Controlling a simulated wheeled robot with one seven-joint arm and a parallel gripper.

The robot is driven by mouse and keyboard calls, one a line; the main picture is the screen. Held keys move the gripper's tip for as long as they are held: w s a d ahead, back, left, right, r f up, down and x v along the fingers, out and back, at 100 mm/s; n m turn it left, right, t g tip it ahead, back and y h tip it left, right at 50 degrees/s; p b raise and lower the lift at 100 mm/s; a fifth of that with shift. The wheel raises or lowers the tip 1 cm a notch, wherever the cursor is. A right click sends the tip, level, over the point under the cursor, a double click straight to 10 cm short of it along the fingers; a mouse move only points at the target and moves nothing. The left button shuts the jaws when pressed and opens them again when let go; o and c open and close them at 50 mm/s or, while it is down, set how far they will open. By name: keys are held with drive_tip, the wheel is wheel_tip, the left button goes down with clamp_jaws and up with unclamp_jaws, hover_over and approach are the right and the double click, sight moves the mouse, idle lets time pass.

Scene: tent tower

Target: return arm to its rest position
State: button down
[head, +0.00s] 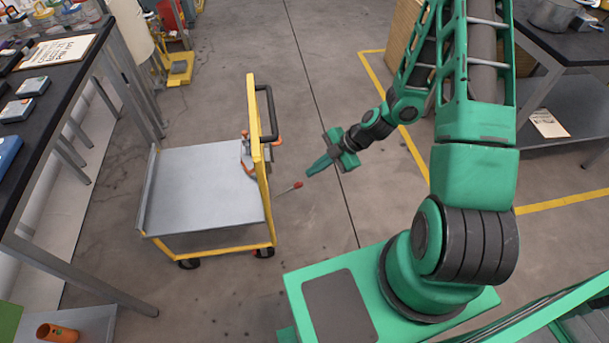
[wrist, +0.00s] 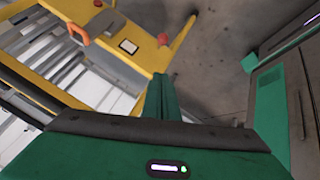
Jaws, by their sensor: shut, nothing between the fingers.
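My green arm reaches from its base at the lower right of the head view toward the middle. My gripper (head: 309,172) points left and down, in the air just right of the yellow-framed cart (head: 205,185). In the wrist view the fingers of my gripper (wrist: 162,78) are together, with nothing between them.
A red-tipped lever (head: 297,185) sticks out from the cart's side close to my gripper. A dark workbench (head: 50,85) stands at the left, another table (head: 575,45) at the upper right. Bare concrete floor (head: 330,70) lies behind my gripper.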

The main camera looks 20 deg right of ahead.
drive_tip(key=shift+s+d+r, duration=0.15)
drive_tip(key=shift+d+r, duration=0.25)
drive_tip(key=shift+r, duration=0.05)
